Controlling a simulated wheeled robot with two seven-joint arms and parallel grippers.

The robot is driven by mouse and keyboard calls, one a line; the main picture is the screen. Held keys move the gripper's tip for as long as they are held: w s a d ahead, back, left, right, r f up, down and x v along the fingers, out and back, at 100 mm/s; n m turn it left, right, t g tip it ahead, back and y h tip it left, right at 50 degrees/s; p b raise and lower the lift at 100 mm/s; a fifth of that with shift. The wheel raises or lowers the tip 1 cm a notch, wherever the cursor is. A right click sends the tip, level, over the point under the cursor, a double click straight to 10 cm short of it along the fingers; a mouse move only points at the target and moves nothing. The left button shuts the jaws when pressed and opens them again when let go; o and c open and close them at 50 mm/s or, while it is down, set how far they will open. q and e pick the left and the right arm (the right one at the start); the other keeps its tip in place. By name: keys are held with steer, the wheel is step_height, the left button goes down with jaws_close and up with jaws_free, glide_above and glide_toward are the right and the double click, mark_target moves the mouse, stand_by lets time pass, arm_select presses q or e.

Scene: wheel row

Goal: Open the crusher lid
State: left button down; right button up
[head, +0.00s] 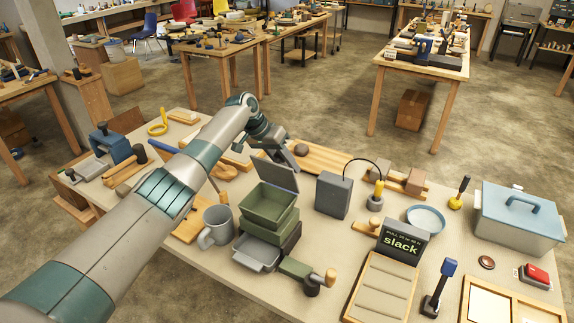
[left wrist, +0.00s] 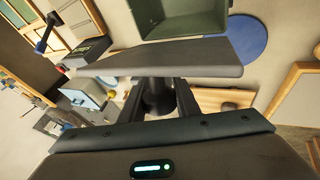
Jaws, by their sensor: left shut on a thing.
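The crusher (head: 266,208) is a dark green open-topped box on a stacked base, with a grey tray (head: 257,252) in front and a crank with a wooden knob (head: 330,277) at its front right. Its grey lid (head: 279,173) stands raised at the back of the box, so the green inside shows. My left gripper (head: 287,147) is behind the lid's upper part. In the left wrist view the lid (left wrist: 160,58) lies across the picture, and the gripper (left wrist: 160,100) is shut on its dark knob (left wrist: 156,98). The right gripper is out of view.
A grey mug (head: 216,228) stands just left of the crusher. A dark grey box (head: 333,194) with a cable stands to its right. A "slack" sign (head: 401,242), a blue bowl (head: 425,219) and a lidded blue-grey case (head: 516,220) are farther right.

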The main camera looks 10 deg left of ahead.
arm_select(q)
steer(key=shift+w+d+f, duration=0.2)
steer(key=shift+w, duration=0.1)
stand_by(0.4)
steer(key=c, duration=1.6)
jaws_free()
steer(key=shift+o, duration=1.3)
steer(key=shift+w+f, duration=0.1)
steer(key=shift+w, duration=0.1)
steer(key=b+v, duration=0.5)
steer(key=v, duration=1.2)
steer(key=shift+a, duration=0.15)
